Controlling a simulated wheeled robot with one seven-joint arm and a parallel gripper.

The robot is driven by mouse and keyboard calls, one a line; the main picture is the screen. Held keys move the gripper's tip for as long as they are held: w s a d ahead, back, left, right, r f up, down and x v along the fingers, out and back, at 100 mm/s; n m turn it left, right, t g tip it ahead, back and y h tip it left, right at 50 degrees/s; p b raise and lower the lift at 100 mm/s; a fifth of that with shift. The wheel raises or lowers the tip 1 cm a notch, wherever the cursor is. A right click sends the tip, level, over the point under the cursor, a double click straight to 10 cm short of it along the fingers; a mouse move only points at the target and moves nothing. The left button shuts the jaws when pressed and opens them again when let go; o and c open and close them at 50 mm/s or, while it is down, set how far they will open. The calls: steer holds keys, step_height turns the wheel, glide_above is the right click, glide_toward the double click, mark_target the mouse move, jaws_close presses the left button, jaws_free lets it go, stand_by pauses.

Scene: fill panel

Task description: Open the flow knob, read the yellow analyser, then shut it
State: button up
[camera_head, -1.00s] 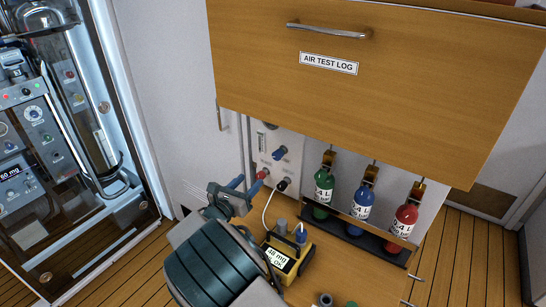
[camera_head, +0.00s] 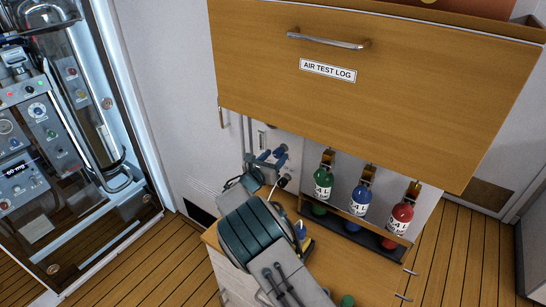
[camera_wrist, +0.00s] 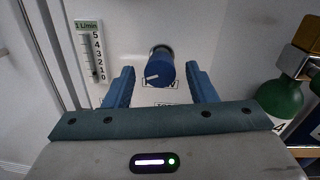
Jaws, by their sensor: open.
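The blue flow knob (camera_wrist: 160,68) with a white pointer line shows in the wrist view on the white panel (camera_wrist: 205,30). My gripper (camera_wrist: 160,80) is open, with one blue finger on each side of the knob and a gap on both sides. In the head view my gripper (camera_head: 271,158) is at the panel and hides much of it. The yellow analyser (camera_head: 305,243) is mostly hidden behind my arm, and its display cannot be read. A flow scale (camera_wrist: 92,50) marked 0 to 5 L/min stands left of the knob.
Green (camera_head: 322,184), blue (camera_head: 361,202) and red (camera_head: 400,218) bottles stand in a rack right of the panel. A wooden drawer front (camera_head: 390,95) labelled AIR TEST LOG overhangs the panel. A glass-fronted cabinet (camera_head: 70,180) is at the left.

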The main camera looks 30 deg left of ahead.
steer(key=c, duration=1)
steer(key=shift+o, duration=0.2)
steer(key=shift+f+b, duration=0.15)
steer(key=shift+b, duration=0.55)
